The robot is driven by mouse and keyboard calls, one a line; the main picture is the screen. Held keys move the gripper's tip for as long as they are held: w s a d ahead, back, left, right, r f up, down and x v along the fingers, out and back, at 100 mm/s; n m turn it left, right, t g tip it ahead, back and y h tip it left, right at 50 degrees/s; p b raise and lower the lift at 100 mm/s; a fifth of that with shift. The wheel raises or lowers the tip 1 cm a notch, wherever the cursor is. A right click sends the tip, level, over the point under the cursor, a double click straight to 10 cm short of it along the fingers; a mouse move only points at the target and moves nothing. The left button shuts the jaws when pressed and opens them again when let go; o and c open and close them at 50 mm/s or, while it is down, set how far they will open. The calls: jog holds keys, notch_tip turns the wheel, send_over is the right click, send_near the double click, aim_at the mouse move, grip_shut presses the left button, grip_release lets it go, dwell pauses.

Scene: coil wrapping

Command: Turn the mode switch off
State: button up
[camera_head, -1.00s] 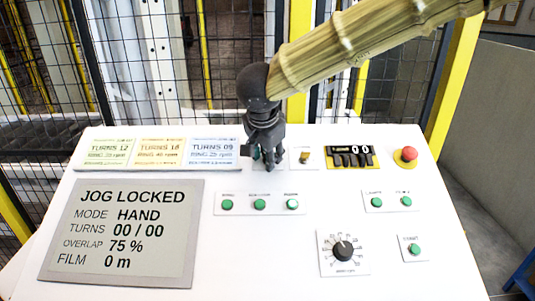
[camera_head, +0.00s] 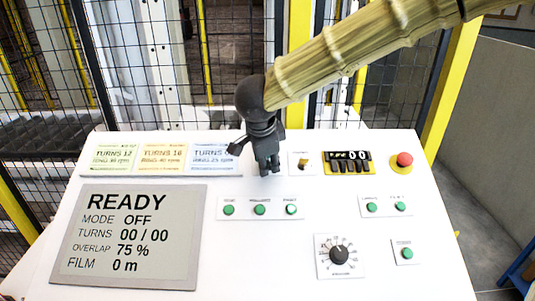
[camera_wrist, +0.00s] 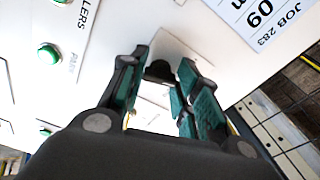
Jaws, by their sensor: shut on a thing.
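The mode switch shows in the wrist view as a small dark knob (camera_wrist: 160,70) on a pale plate, between my fingertips. My gripper (camera_head: 268,168) reaches down onto the upper middle of the white panel, and its fingers, with green inner pads in the wrist view (camera_wrist: 160,78), are shut on the knob. In the head view my gripper hides the switch. The display screen (camera_head: 128,237) at the panel's left reads READY, MODE OFF, TURNS 00 / 00, OVERLAP 75 %, FILM 0 m.
Three job cards (camera_head: 163,157) lie left of my gripper. Green buttons (camera_head: 260,209) and a dial (camera_head: 339,255) sit nearer. Mesh fencing (camera_head: 130,60) stands behind.

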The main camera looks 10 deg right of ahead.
jog(key=shift+w+r+m+p, duration=0.1)
jog(key=shift+m+p, duration=0.5)
jog(key=shift+m, duration=0.9)
jog(key=o, duration=1)
jog(key=v, duration=1.2)
jog(key=shift+w, duration=0.1)
jog(key=shift+d, duration=0.1)
